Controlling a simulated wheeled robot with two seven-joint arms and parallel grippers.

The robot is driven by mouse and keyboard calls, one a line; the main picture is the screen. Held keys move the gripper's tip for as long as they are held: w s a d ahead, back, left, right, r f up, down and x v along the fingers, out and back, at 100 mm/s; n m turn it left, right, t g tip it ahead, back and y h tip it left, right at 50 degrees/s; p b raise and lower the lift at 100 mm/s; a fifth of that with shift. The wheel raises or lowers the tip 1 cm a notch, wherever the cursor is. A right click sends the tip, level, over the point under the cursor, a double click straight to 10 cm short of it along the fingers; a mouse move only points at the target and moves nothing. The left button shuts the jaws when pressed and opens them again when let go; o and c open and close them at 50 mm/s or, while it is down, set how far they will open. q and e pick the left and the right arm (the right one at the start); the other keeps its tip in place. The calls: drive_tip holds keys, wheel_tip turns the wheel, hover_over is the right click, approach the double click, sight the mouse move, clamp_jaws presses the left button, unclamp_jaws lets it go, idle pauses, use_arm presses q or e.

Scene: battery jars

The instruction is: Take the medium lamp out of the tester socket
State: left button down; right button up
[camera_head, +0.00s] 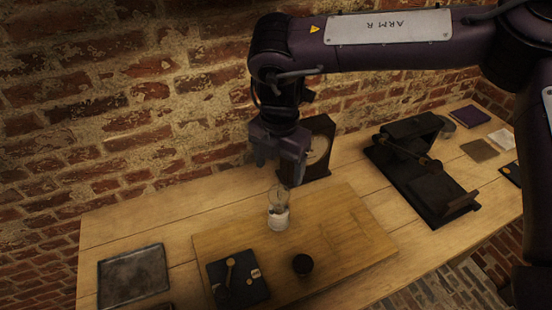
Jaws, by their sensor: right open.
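A clear glass lamp (280,193) stands upright in a small whitish socket (279,219) on the raised wooden board. Its size class cannot be told from this view. My right gripper (278,172) points down just above and behind the lamp. Its fingers are open and it appears empty, with the lamp's top close below the fingertips. Whether a finger touches the glass cannot be told. My left gripper is not in view.
A dark box with a round pale dial (318,150) stands behind my right gripper. A black switch block with a brass lever (238,280) and a small dark round piece (302,264) sit on the board. A metal tray (133,275) lies left; a large black apparatus (420,170) stands right.

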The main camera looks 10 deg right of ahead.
sight(279, 188)
drive_tip(key=shift+d+f+p, duration=0.1)
drive_tip(key=shift+f+p, duration=0.65)
drive_tip(key=shift+f, duration=3.05)
drive_tip(key=c, duration=1.2)
drive_tip(key=n, duration=0.3)
drive_tip(key=shift+r+p, duration=0.1)
drive_tip(key=shift+p, duration=0.3)
drive_tip(key=n, duration=0.3)
drive_tip(key=shift+n, duration=0.3)
drive_tip(key=shift+n+p, duration=0.3)
drive_tip(key=shift+n, duration=0.9)
drive_tip(key=n, duration=0.3)
drive_tip(key=shift+n, duration=0.4)
